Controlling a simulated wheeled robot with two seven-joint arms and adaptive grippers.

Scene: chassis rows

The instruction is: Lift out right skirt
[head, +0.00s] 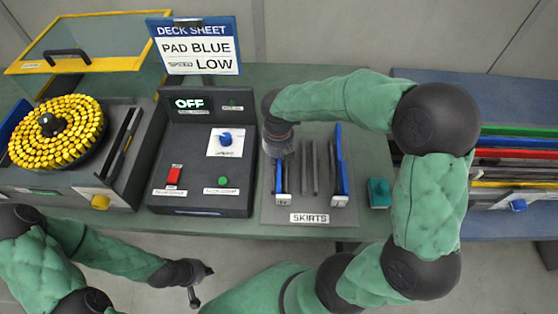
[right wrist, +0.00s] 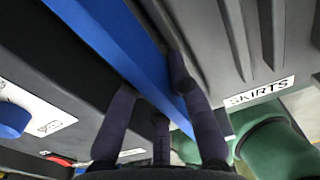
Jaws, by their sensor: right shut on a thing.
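The SKIRTS holder (head: 312,217) is a grey plate with two upright blue skirts. One blue skirt (head: 280,178) stands at its left side and the other blue skirt (head: 341,165) at its right side. My right gripper (head: 278,145) is over the left-hand one. In the right wrist view its fingers (right wrist: 153,78) are shut on that blue skirt (right wrist: 105,35), one on each side. The arm hides part of this skirt in the head view. Small white tags at the skirts' front ends are too small to read. My left gripper (head: 196,284) hangs in front of the bench, its opening unclear.
A dark control box (head: 200,200) with an OFF display stands close left of the holder. Left of it is a round tray of yellow pieces (head: 56,132). A teal block (head: 379,193) sits right of the holder. Coloured strips (head: 515,142) lie in a rack further right.

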